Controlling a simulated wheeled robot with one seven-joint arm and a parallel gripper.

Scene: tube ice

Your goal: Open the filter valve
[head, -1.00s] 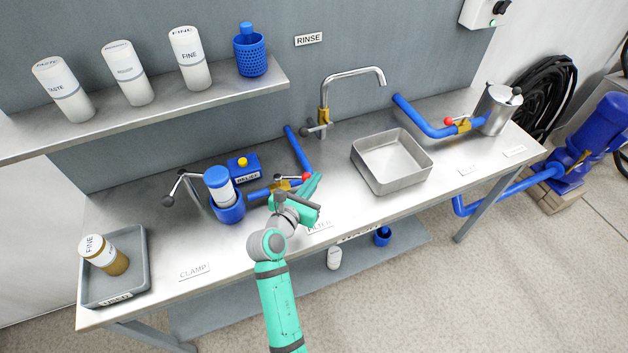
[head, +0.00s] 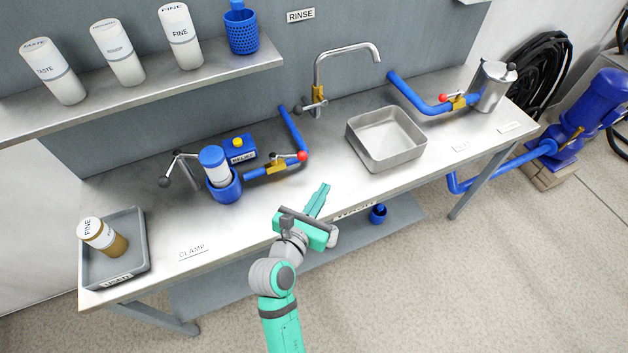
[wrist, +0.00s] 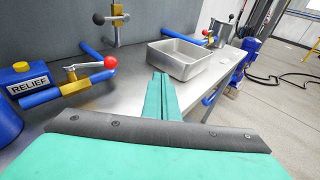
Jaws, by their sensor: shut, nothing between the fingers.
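The filter valve (head: 277,168) is a brass body on a blue pipe right of the filter housing (head: 224,188). Its metal lever ends in a red ball (head: 302,156) on the right and lies roughly along the pipe. In the wrist view the valve (wrist: 75,86) and its red ball (wrist: 110,62) show at the left, unobstructed. My gripper (head: 322,190) is shut and empty, over the front part of the bench, apart from the valve and to its front right. Its closed fingers (wrist: 161,80) point forward in the wrist view.
A blue relief box with a yellow button (head: 240,148) sits behind the housing. A clamp lever (head: 165,181) stands left of it. A steel basin (head: 386,140) and tap (head: 318,75) are to the right. A grey tray (head: 136,265) holds a used filter. A shelf (head: 190,80) overhangs the back left.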

